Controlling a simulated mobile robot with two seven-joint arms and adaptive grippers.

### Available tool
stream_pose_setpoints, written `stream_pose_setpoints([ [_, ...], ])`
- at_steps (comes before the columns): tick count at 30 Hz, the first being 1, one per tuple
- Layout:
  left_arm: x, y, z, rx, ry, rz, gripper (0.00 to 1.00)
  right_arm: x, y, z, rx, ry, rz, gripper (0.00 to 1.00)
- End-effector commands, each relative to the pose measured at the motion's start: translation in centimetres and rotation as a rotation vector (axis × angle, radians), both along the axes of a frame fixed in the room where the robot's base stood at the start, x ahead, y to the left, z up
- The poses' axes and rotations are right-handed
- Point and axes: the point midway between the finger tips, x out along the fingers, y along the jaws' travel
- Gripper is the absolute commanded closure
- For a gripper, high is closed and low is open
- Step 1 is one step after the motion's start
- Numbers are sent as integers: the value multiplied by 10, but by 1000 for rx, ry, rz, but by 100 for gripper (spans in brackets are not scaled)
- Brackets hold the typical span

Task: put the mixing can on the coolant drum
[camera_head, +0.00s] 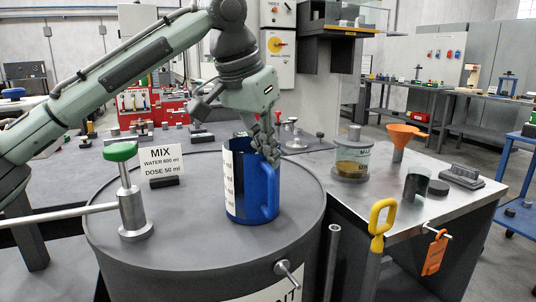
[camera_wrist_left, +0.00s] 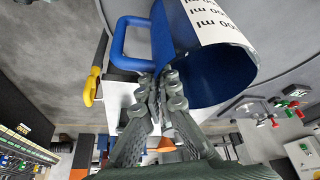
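The mixing can (camera_head: 240,188) is blue with a white ml scale and a side handle. In the head view it is upright over the top of the large grey drum (camera_head: 190,250), whose front label is partly cut off. Its base appears to rest on the lid, though a small gap cannot be ruled out. My left gripper (camera_head: 268,150) is at the can's rim on the handle side. In the left wrist view, the gripper's fingers (camera_wrist_left: 162,92) close about the wall of the can (camera_wrist_left: 205,75) beside the handle. My right gripper is not in view.
A green-knobbed valve (camera_head: 121,152) and a MIX sign (camera_head: 161,162) stand left of the can. A steel bench (camera_head: 410,215) at right holds a glass jar (camera_head: 352,160), an orange funnel (camera_head: 402,135) and a dark cup (camera_head: 416,184). A yellow-handled tool (camera_head: 381,217) rises before the bench.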

Motion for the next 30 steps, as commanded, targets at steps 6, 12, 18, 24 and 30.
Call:
stream_pose_setpoints([
  [6,0,0,-3,0,1,0,97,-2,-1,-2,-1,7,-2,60],
  [12,0,0,-2,1,1,0,74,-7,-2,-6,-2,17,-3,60],
  [18,0,0,-2,1,1,0,74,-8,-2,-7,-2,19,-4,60],
  [24,-1,2,7,0,-1,0,74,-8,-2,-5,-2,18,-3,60],
  [30,-11,12,42,-2,-3,0,74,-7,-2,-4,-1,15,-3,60],
])
